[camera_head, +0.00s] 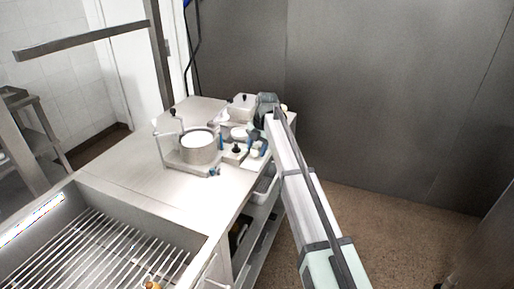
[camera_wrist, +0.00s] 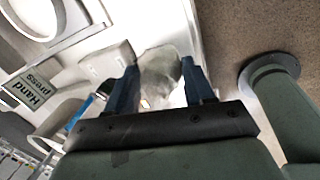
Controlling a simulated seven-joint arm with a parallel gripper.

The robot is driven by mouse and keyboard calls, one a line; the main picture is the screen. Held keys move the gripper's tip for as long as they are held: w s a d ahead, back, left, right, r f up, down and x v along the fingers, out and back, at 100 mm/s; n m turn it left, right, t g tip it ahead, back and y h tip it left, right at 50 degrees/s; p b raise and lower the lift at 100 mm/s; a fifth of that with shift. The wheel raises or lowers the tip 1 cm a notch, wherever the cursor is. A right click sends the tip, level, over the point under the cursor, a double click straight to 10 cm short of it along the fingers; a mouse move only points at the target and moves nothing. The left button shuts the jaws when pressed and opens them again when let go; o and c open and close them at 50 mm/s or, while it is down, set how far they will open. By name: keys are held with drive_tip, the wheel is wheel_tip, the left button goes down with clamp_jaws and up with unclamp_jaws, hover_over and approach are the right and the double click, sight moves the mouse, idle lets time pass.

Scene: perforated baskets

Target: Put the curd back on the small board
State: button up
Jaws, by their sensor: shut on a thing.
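In the wrist view my gripper (camera_wrist: 160,66) has its two blue fingers on either side of a pale, greyish, uneven lump, which looks like the curd (camera_wrist: 160,78). The lump fills the space between the fingers, and its lower part is hidden by the gripper body. In the head view my gripper (camera_head: 266,103) is at the far right corner of the steel table, mostly hidden behind my arm, and the lump cannot be made out there. I cannot tell for sure which pale piece is the small board.
A large round metal pot with white contents (camera_head: 198,146) stands in a frame on the steel table (camera_head: 135,165). Small white blocks with dark knobs (camera_head: 233,154) stand beside it. A "Hand press" sign (camera_wrist: 30,90) shows in the wrist view. A slatted sink (camera_head: 90,250) is in front.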

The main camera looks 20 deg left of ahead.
drive_tip(key=shift+f, duration=0.6)
idle(0.7)
drive_tip(key=o, duration=1.2)
drive_tip(key=shift+a, duration=0.1)
drive_tip(key=shift+a+r, duration=0.1)
drive_tip(key=shift+w, duration=0.1)
drive_tip(key=shift+r, duration=1.4)
drive_tip(key=shift+d+r, duration=0.2)
drive_tip(key=shift+r, duration=2.3)
